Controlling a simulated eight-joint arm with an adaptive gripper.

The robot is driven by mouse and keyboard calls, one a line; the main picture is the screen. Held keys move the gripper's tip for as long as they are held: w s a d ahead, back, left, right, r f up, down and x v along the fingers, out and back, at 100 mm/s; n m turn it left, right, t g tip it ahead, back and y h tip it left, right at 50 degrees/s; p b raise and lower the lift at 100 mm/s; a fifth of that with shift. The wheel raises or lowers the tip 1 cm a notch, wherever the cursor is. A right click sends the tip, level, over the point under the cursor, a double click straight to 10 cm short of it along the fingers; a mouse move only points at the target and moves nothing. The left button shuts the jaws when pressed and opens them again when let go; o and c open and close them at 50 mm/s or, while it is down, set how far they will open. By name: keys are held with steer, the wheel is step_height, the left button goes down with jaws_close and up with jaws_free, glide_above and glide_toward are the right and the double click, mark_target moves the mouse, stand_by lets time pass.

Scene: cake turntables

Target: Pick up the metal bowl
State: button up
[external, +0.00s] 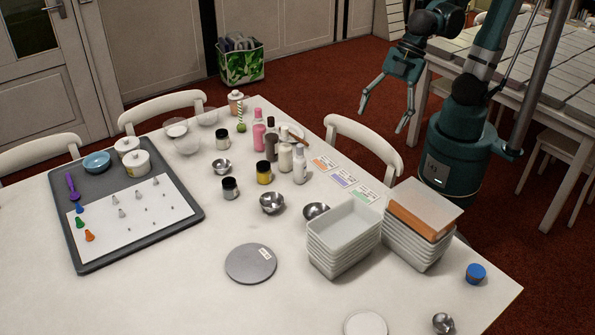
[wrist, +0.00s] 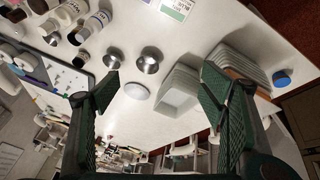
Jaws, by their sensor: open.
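Several small shiny metal bowls stand on the white table. One metal bowl (external: 272,202) is near the middle, another (external: 316,211) is beside the white trays, a third (external: 221,166) is among the jars, and one more (external: 443,323) is at the front right edge. The wrist view shows bowls at its upper middle (wrist: 150,60) and just left of that (wrist: 112,58). My gripper (external: 383,119) is open and empty, above and beyond the table's far right side, apart from every bowl. Its spread fingers (wrist: 159,78) show in the wrist view.
Stacked white trays (external: 343,235) and a second stack with an orange top (external: 420,220) stand at the right. Bottles and jars (external: 264,172) crowd the middle. A grey disc (external: 250,263) lies in front, with clear table around it. A chair (external: 363,143) stands behind.

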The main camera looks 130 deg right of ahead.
steer(key=w+f+n+g+p, duration=0.1)
steer(key=w+f+n, duration=0.2)
steer(key=w, duration=0.4)
steer(key=w+f+n+g+p, duration=0.1)
steer(key=w+f+n+g, duration=0.1)
steer(key=w+f+n, duration=0.3)
steer(key=n+g+p, duration=0.1)
steer(key=n+g, duration=0.1)
steer(key=n, duration=0.3)
glide_toward(317, 215)
steer(key=shift+w+a+r, duration=0.2)
steer(key=shift+w+a, duration=0.3)
steer(key=shift+w+a+r, duration=0.2)
steer(key=shift+w+a, duration=0.25)
steer(key=shift+w, duration=0.1)
steer(key=shift+f, duration=1.3)
steer(key=shift+a+f+b, duration=0.2)
steer(key=shift+f+b, duration=0.7)
steer(key=shift+f, duration=1.7)
